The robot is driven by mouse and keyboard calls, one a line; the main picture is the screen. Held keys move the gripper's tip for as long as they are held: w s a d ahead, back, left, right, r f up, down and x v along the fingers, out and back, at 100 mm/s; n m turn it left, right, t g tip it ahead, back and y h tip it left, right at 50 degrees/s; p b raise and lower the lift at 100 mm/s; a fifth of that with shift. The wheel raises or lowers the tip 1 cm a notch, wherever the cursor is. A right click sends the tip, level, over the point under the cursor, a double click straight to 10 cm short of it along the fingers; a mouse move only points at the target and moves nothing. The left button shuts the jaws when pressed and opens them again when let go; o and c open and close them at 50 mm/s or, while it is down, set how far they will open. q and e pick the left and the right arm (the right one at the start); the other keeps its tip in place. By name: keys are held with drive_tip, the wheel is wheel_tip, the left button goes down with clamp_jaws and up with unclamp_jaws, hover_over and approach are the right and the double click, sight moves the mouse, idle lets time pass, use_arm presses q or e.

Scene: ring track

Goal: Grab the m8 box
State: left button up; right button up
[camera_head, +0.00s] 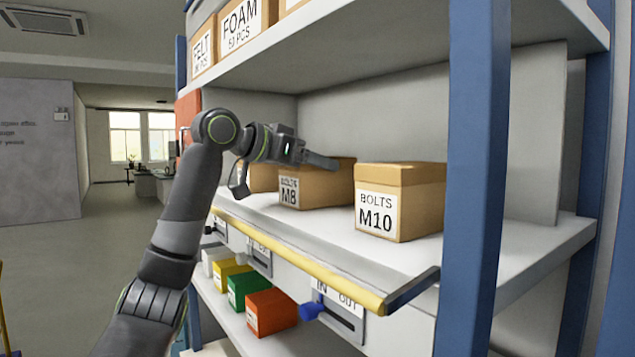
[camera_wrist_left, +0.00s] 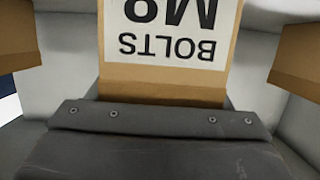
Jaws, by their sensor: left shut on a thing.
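The M8 box (camera_head: 327,186) is a brown carton with a white "BOLTS M8" label, standing on the middle shelf. My left gripper (camera_head: 288,174) reaches it from the left, with one dark finger lying across the top of the box and the other hanging near its left side. The gripper is shut on the M8 box. In the left wrist view the M8 box (camera_wrist_left: 165,83) shows upside down at top centre, just beyond the dark gripper body. The fingertips are hidden there. Whether the box is lifted off the shelf I cannot tell. My right gripper is not in view.
The M10 box (camera_head: 418,205) stands to the right with a gap. Another brown box (camera_head: 263,179) is to the left. A yellow rail (camera_head: 300,264) runs along the shelf front. A blue post (camera_head: 475,170) is at right. FOAM boxes stand above; coloured bins stand below.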

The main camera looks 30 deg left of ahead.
use_arm(q)
drive_tip(key=shift+c, duration=1.1)
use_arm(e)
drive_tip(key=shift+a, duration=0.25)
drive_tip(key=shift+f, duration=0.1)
